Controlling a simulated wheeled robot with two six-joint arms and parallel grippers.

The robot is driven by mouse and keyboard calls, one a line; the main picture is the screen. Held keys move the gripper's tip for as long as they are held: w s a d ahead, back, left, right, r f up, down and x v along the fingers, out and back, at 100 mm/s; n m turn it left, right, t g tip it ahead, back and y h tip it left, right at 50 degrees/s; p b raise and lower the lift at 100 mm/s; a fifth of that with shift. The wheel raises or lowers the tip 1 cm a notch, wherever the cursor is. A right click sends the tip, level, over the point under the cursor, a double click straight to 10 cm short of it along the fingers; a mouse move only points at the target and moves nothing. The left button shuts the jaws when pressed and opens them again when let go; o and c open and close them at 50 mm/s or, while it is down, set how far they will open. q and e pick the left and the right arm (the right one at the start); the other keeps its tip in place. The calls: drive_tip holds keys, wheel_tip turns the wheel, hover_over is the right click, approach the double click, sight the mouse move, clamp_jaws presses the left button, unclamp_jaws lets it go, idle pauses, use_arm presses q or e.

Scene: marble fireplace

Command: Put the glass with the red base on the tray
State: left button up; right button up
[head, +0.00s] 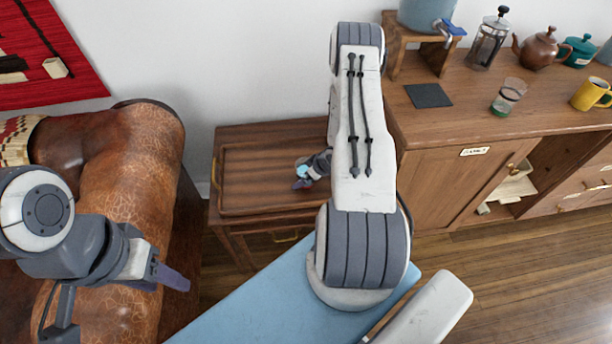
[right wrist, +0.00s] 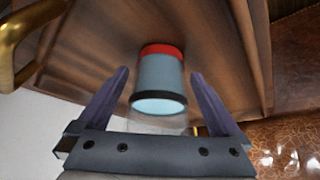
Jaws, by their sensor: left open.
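The glass with the red base (right wrist: 160,75) is between the fingers of my right gripper (right wrist: 160,76) in the right wrist view. Its red base is against brown wood and its pale blue open end faces my gripper. A gap shows between the glass and each finger, so the gripper is open. In the head view the glass (head: 302,171) shows small beside my right gripper, over the brown wooden tray (head: 250,180) on the small side table. The arm hides part of the tray. My left gripper (head: 172,278) is open and empty, above the leather armchair.
A wooden cabinet (head: 435,125) stands right, its top holding a glass with a green base (head: 508,97), a dark square mat (head: 428,95), a French press (head: 488,40), teapots and a yellow mug (head: 591,94). The leather armchair (head: 135,190) stands left of the side table.

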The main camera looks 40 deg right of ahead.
drive_tip(key=shift+r, duration=0.1)
drive_tip(key=shift+s+r, duration=0.1)
drive_tip(key=shift+r, duration=0.15)
drive_tip(key=p+v, duration=0.2)
drive_tip(key=v, duration=1)
drive_tip(key=w+a+r+n+g+h, duration=0.1)
drive_tip(key=w+a+r, duration=0.2)
drive_tip(key=a+r, duration=0.5)
drive_tip(key=w+a+r+n+g+h, duration=0.1)
drive_tip(key=w+a+r+h, duration=0.15)
drive_tip(key=a+r, duration=0.5)
drive_tip(key=s+a+r+n+g+y, duration=0.1)
drive_tip(key=s+a+r, duration=0.4)
drive_tip(key=s+a, duration=0.5)
drive_tip(key=s+a+r+n+g+y, duration=0.1)
drive_tip(key=s+a+r+g+y, duration=0.1)
drive_tip(key=s+a+r, duration=0.4)
drive_tip(key=s+a, duration=0.3)
drive_tip(key=s, duration=0.2)
drive_tip(key=shift+a+n+g, duration=0.35)
drive_tip(key=shift+n+g, duration=0.05)
drive_tip(key=shift+r, duration=0.15)
